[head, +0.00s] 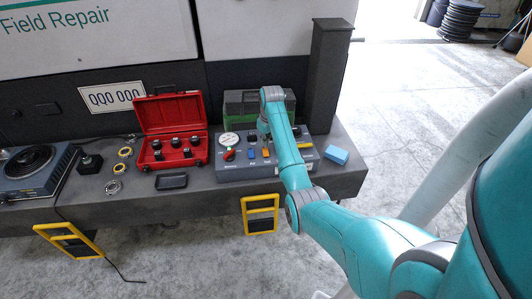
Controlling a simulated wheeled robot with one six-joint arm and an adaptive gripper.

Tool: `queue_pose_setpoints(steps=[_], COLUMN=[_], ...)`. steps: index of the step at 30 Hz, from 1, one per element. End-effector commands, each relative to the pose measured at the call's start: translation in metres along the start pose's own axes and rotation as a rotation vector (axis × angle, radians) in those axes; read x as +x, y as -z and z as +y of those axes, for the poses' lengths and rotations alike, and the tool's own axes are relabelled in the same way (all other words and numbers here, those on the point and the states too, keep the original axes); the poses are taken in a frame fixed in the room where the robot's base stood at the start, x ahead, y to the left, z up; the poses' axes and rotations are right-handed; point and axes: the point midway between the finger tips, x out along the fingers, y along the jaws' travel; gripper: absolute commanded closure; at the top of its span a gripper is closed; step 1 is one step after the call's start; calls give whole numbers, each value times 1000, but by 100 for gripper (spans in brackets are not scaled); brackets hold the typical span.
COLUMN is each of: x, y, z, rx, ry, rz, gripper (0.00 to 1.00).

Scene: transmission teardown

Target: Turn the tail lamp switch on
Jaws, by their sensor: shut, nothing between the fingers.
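A grey control box (232,173) stands on the dark bench. Its top carries a round white gauge (229,139), a red and green knob (229,155), a blue switch (251,154) and an orange switch (265,153). The labels are too small to read, so I cannot tell which control is the tail lamp switch. My gripper (267,138) points down over the back middle of the box, shut and empty, close above the switches. I cannot tell whether it touches one. My arm covers part of the box's right side.
A red open case (171,104) with dark sockets stands left of the box. A green case (238,108) and a dark post (328,75) are behind. A hot plate (35,170) and yellow rings (125,152) are further left.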

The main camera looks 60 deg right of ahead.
Motion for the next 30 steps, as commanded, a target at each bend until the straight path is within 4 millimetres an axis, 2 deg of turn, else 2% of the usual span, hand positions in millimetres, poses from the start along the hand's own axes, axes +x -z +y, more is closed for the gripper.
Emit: queue_pose_setpoints(steps=[30], x=[13], y=[-2], z=[0], rx=[0], ry=[0], rz=[-1], gripper=[100])
